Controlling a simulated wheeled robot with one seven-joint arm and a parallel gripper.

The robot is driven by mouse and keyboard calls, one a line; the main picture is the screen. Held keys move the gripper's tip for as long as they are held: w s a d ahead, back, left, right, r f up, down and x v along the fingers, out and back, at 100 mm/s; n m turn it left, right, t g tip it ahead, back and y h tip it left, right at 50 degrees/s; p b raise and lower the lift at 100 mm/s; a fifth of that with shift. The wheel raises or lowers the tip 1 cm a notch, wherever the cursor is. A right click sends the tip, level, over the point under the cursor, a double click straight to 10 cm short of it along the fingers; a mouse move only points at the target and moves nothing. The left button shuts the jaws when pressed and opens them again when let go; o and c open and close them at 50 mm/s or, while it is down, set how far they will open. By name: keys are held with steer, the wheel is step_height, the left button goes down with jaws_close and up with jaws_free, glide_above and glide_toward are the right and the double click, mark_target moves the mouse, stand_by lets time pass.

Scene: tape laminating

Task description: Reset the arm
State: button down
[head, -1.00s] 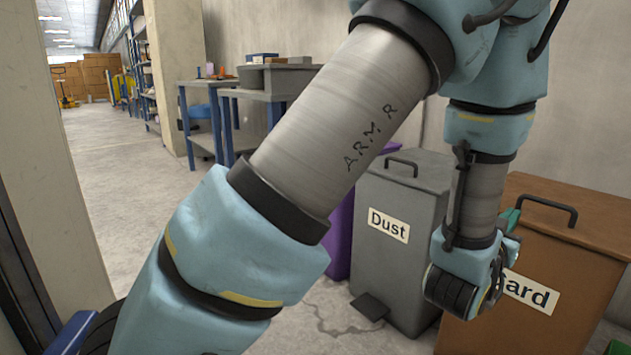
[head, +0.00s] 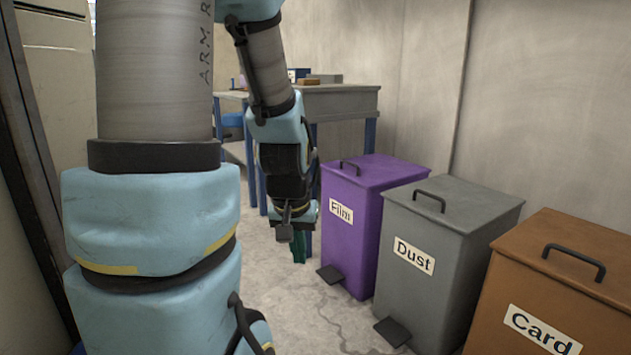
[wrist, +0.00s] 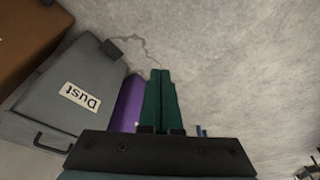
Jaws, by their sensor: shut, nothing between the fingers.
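My gripper (head: 299,248) hangs pointing down at the end of my folded arm in the head view, left of the purple bin. Its green fingers are together with nothing between them. In the wrist view my gripper (wrist: 160,75) shows its two green fingers side by side, shut, over bare concrete floor. It holds nothing and touches nothing that I can see.
A purple Film bin (head: 360,225), a grey Dust bin (head: 445,260) and a brown Card bin (head: 550,290) stand along the wall at right, with closed lids. A grey-topped workbench (head: 345,100) stands behind. The floor (head: 290,320) below my gripper is clear.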

steer(key=s+a+r+g+p, duration=0.1)
steer(key=s+a+r, duration=0.1)
steer(key=s+a, duration=0.2)
step_height(320, 180, up, 37)
steer(key=p, duration=3.7)
steer(key=shift+w+d+r+n+p, duration=0.2)
steer(key=shift+w+d+n+p, duration=0.1)
steer(key=shift+w, duration=0.1)
